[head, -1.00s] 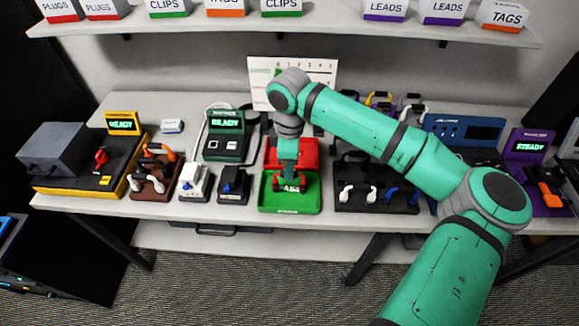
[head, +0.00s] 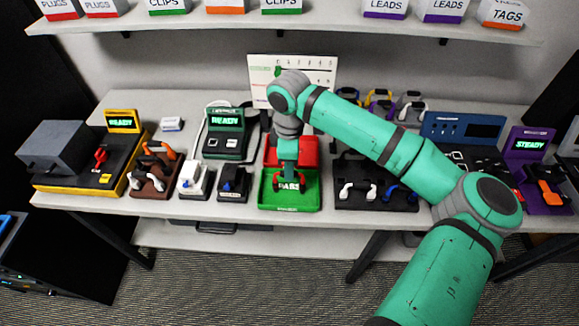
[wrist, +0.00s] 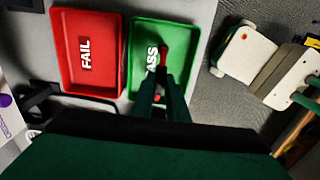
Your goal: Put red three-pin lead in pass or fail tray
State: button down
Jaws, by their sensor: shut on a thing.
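My gripper (head: 288,178) hangs over the green pass tray (head: 312,204), pointing down. In the wrist view my gripper (wrist: 160,95) is shut on the red lead (wrist: 163,52), whose red end sticks out past the fingers over the pass tray (wrist: 136,70). Most of the lead is hidden by the fingers, and its pins cannot be made out. I cannot tell whether it touches the tray floor. The red fail tray (head: 305,150) lies just behind the pass tray; it also shows empty in the wrist view (wrist: 70,30).
A dark rack with white and blue leads (head: 345,203) stands right of the trays. A black block (head: 233,184) and a white one (head: 194,181) stand left. A yellow-edged tester (head: 108,178) with a red piece is farther left. A shelf of boxes runs above.

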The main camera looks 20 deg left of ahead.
jog(key=shift+f, duration=0.15)
dwell(0.5)
jog(key=c, duration=1.1)
grip_release()
jog(key=shift+r, duration=4)
jog(key=shift+w, duration=0.1)
